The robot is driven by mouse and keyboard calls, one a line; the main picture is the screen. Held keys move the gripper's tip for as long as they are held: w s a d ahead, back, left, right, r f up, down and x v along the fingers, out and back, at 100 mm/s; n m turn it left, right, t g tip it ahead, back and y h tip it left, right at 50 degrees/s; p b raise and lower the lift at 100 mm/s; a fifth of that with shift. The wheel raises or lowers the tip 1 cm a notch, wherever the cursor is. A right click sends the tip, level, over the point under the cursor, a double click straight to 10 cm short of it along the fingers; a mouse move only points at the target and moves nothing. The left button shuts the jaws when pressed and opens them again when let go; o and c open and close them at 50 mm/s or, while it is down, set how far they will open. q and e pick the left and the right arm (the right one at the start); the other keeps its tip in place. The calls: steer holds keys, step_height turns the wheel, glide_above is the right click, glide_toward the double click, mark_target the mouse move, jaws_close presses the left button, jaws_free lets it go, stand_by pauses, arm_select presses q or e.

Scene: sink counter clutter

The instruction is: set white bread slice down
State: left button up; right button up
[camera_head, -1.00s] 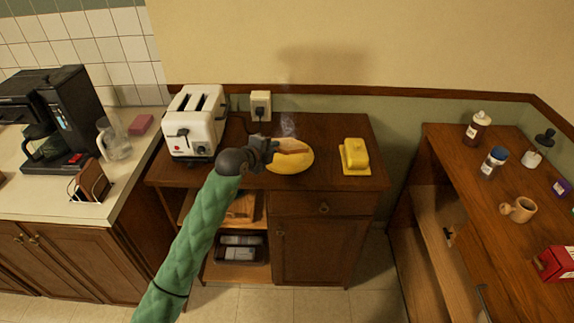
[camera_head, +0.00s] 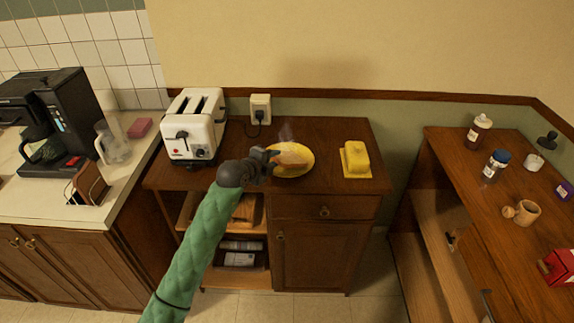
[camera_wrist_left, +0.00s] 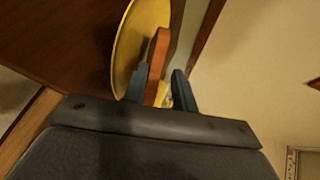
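The bread slice (camera_head: 292,158), toasted brown in colour, is at the yellow plate (camera_head: 301,173) on the wooden cabinet top. My left gripper (camera_head: 271,161) is at the plate's left side, by the slice's near end. In the left wrist view, the slice (camera_wrist_left: 158,62) stands edge-on between the two fingers of my left gripper (camera_wrist_left: 161,82). A gap shows between the slice and the right-hand finger, so the gripper looks open around it. The slice appears to rest on the plate (camera_wrist_left: 128,45), though the contact is partly hidden. My right gripper is out of view.
A white toaster (camera_head: 193,125) stands left of the plate. A yellow butter dish (camera_head: 355,160) stands to its right. A wall outlet (camera_head: 260,108) is behind. The cabinet top between plate and butter dish is clear. A side table (camera_head: 470,165) with jars is at right.

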arm_select(q)
steer(key=shift+s+a+r+p, duration=0.3)
steer(key=shift+s+r+p, duration=0.05)
steer(key=shift+s+p, duration=0.15)
steer(key=p+v, duration=0.3)
steer(key=v, duration=0.3)
steer(key=shift+s+a, duration=0.2)
steer(key=shift+s, duration=0.1)
